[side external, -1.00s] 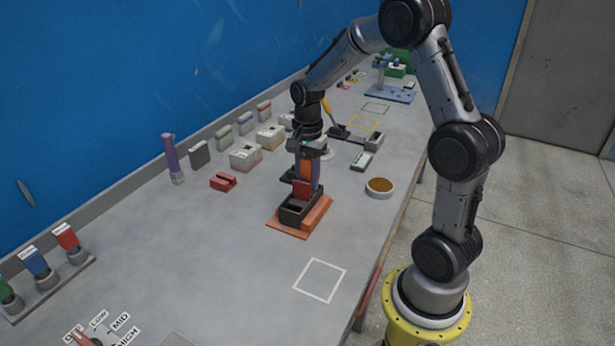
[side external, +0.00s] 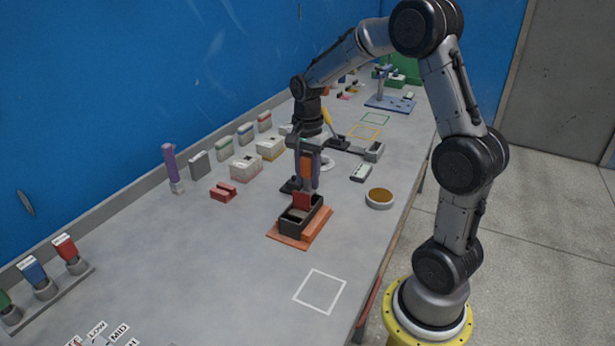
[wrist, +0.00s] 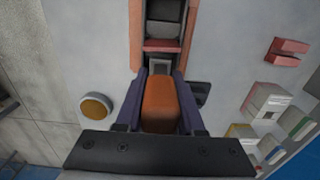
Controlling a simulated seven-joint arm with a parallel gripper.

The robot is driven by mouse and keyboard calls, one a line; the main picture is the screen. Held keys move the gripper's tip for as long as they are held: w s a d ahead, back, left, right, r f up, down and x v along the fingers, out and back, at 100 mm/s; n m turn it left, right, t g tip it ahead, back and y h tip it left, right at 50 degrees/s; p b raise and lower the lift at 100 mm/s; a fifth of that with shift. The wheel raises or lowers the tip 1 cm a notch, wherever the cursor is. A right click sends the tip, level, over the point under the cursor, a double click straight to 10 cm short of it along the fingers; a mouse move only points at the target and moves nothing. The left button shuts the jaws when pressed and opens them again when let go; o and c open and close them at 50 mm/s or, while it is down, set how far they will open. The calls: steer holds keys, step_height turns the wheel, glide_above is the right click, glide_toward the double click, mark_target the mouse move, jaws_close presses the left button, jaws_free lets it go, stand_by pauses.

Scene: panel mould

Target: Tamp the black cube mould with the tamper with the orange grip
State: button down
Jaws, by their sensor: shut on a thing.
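The black cube mould (side external: 302,217) sits on an orange base plate (side external: 284,238). It shows again at the top of the wrist view (wrist: 163,30), with a red crosspiece at its near end there. My gripper (side external: 307,178) is shut on the tamper, whose orange grip (wrist: 159,104) fills the space between the two purple-blue fingers in the wrist view. The orange grip (side external: 305,166) looks upright in the side view, above the mould's far end. A small grey square, perhaps the tamper's foot, shows beyond the grip. Whether the tamper touches the mould cannot be told.
A red block (side external: 223,192) and several pale boxes (side external: 245,167) stand left of the mould. A round brown-topped dish (side external: 380,198) is to its right. A purple upright tool (side external: 172,168) stands near the wall. A white outlined square (side external: 320,291) in front is bare.

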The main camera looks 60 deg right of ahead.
mark_target(308, 154)
steer(key=shift+f, duration=1.7)
steer(key=shift+r, duration=0.1)
steer(key=shift+r, duration=1.7)
steer(key=shift+r, duration=3.5)
